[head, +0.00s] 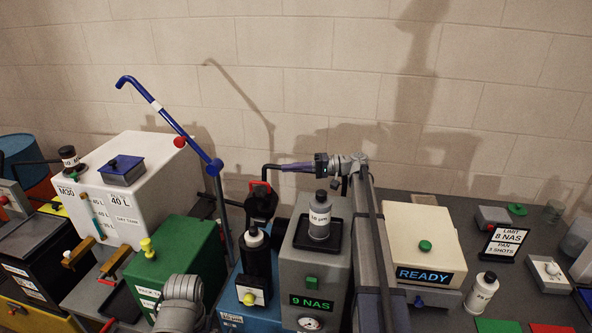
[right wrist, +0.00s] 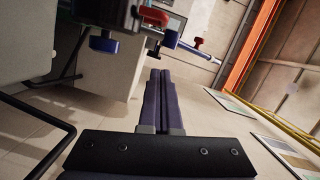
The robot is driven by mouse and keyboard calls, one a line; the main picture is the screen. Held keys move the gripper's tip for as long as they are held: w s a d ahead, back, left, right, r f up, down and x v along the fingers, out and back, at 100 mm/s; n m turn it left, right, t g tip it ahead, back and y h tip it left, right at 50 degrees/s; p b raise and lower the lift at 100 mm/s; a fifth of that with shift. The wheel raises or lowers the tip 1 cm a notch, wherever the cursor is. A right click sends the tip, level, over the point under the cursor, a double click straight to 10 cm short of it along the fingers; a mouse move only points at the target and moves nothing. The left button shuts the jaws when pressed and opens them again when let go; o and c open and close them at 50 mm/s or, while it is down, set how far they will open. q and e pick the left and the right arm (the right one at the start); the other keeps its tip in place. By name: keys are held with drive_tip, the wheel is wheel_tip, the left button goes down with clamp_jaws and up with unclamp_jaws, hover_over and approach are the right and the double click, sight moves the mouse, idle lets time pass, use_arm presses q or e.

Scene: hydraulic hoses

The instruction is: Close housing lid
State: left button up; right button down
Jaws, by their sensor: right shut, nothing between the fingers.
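My right gripper (head: 285,168) points left in the head view, with its dark blue fingers together and empty. In the right wrist view the shut fingers (right wrist: 155,75) point toward a red part (right wrist: 155,16) and a short blue cylinder (right wrist: 170,39). In the head view the fingertips are close to a dark housing-like body (head: 262,207) with a red piece (head: 258,185) on top. I cannot tell for certain which part is the housing lid, or whether the fingers touch anything. A grey link of my left arm shows at the bottom; its gripper is out of frame.
A blue pivoting bar (head: 160,108) rises behind. A grey unit (head: 320,270) reading 9 NAS carries a bottle (head: 320,215). The black cylinder (head: 257,265) stands beside it. A READY box (head: 425,245) is right of my right arm. A white tank (head: 150,180) stands left.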

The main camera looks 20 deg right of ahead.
sight(267, 184)
drive_tip(key=a, duration=0.4)
drive_tip(key=a+f+b, duration=0.1)
drive_tip(key=a, duration=0.1)
drive_tip(key=shift+s+a, duration=0.15)
drive_tip(key=shift+s+a+f, duration=0.15)
drive_tip(key=shift+s+a, duration=0.25)
drive_tip(key=shift+s, duration=0.15)
drive_tip(key=shift+n, duration=0.7)
drive_tip(key=s+a, duration=0.1)
drive_tip(key=s, duration=0.1)
drive_tip(key=s+a+p, duration=0.1)
drive_tip(key=s, duration=0.1)
drive_tip(key=shift+a+r, duration=0.35)
drive_tip(key=shift+w, duration=0.1)
